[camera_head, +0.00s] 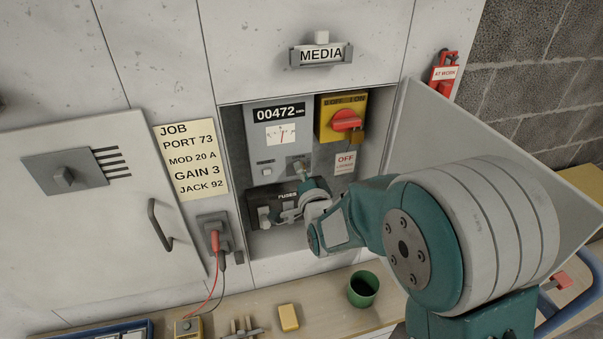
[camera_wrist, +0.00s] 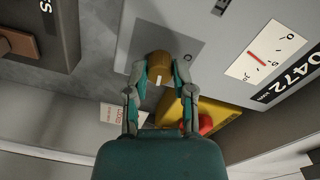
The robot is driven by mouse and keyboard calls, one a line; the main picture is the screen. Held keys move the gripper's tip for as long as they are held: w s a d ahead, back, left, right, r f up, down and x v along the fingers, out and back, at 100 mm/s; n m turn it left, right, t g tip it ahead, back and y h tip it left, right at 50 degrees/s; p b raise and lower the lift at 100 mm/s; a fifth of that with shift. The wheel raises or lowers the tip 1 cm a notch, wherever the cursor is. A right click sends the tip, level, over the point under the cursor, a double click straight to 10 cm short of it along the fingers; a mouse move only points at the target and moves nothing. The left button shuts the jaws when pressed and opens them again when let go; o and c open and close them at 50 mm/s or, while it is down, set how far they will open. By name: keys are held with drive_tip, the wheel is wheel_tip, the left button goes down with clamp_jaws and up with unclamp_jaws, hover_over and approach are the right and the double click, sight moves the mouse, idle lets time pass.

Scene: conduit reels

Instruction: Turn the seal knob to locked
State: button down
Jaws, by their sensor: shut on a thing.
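The seal knob (camera_wrist: 159,64) is a small brass-coloured cylinder on a grey plate of the meter unit (camera_wrist: 196,37). It carries a short pale mark on its near side in the wrist view. A small round symbol is on the plate beside it. My gripper (camera_wrist: 160,74) has its two fingers on either side of the knob and is shut on it. In the head view my gripper (camera_head: 303,181) reaches into the open cabinet below the meter (camera_head: 279,134), and the knob is largely hidden there. I cannot tell which position the knob's mark indicates.
A yellow switch box with a red handle (camera_head: 346,120) and a padlock is right of the meter. A black fuse box (camera_head: 264,211) sits below. The open cabinet door (camera_head: 440,130) stands at the right. A green cup (camera_head: 363,289) and yellow block (camera_head: 288,317) are on the bench.

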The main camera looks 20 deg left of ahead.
drive_tip(key=shift+w+m, duration=0.1)
drive_tip(key=shift+m, duration=0.8)
drive_tip(key=shift+f, duration=0.1)
drive_tip(key=shift+c, duration=2.3)
unclamp_jaws()
drive_tip(key=shift+w, duration=0.1)
drive_tip(key=shift+d, duration=0.1)
drive_tip(key=v, duration=1.2)
drive_tip(key=shift+f, duration=0.15)
